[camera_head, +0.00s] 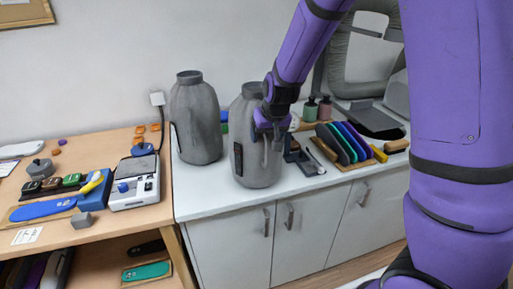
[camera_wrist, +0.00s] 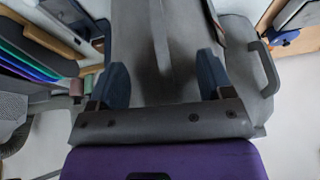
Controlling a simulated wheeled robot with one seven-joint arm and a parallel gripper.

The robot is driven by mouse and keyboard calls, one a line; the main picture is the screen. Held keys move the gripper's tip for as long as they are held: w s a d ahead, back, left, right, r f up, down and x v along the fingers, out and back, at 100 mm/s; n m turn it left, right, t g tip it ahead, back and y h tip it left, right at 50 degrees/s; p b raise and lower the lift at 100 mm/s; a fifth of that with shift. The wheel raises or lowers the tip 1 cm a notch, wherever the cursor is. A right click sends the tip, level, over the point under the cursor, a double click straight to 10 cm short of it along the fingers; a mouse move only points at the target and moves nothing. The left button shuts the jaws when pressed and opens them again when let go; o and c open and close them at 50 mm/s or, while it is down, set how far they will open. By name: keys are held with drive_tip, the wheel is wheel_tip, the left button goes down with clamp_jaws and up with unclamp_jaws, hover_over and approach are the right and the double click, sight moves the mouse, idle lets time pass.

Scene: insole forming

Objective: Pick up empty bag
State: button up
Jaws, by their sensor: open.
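Two grey, bottle-shaped vessels stand upright on the white counter, a left one (camera_head: 196,120) and a right one (camera_head: 256,163). I see no plain bag, and cannot tell whether one of these is the empty bag. My gripper (camera_head: 268,128) is at the upper part of the right vessel and hides some of it. In the wrist view my gripper (camera_wrist: 163,75) has its two dark blue fingers spread apart. A large grey body (camera_wrist: 155,35) fills the space between and beyond them. I cannot tell whether the fingers touch it.
A rack of coloured insoles (camera_head: 342,143) and small bottles (camera_head: 310,109) stand right of the vessels. A white device (camera_head: 134,190) and a blue insole (camera_head: 42,210) are on the wooden table (camera_head: 100,235) at left. The counter's front edge (camera_head: 225,212) is clear.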

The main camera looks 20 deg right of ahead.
clamp_jaws()
idle(0.3)
idle(1.1)
